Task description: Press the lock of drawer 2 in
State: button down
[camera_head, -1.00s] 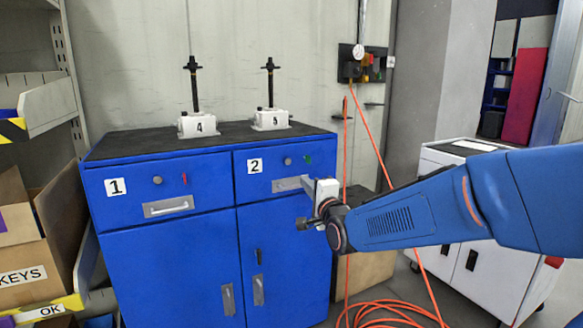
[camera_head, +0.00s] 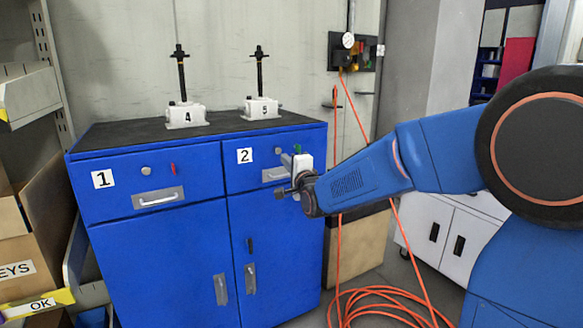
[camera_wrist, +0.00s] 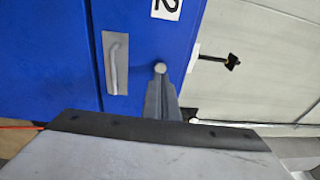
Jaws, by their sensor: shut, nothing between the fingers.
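Drawer 2 (camera_head: 236,178) is the blue upper right drawer of the cabinet, and it is shut. Its white number label (camera_head: 244,155) also shows at the top of the wrist view (camera_wrist: 167,6). Its metal handle (camera_head: 272,175) is partly behind my gripper in the head view and clear in the wrist view (camera_wrist: 116,66). The round grey lock (camera_wrist: 160,68) shows right at the end of my gripper (camera_wrist: 161,84). My gripper is shut and empty, pointing at the drawer front. In the head view my gripper (camera_head: 287,160) is in front of the lock area. I cannot tell whether it touches the lock.
A green part (camera_head: 297,148) is beside the gripper on drawer 2. Drawer 1 (camera_head: 122,185) is to the left. Jacks 4 (camera_head: 185,116) and 5 (camera_head: 261,108) stand on the cabinet top. Orange hose (camera_head: 372,304) lies coiled on the floor at right.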

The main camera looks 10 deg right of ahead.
aim_at(278, 151)
jog(key=shift+w+a+r, duration=0.1)
jog(key=shift+w+a, duration=0.1)
jog(key=shift+w, duration=1.05)
jog(key=shift+w+a+r, duration=0.1)
jog(key=shift+w+a, duration=0.1)
jog(key=shift+w, duration=1)
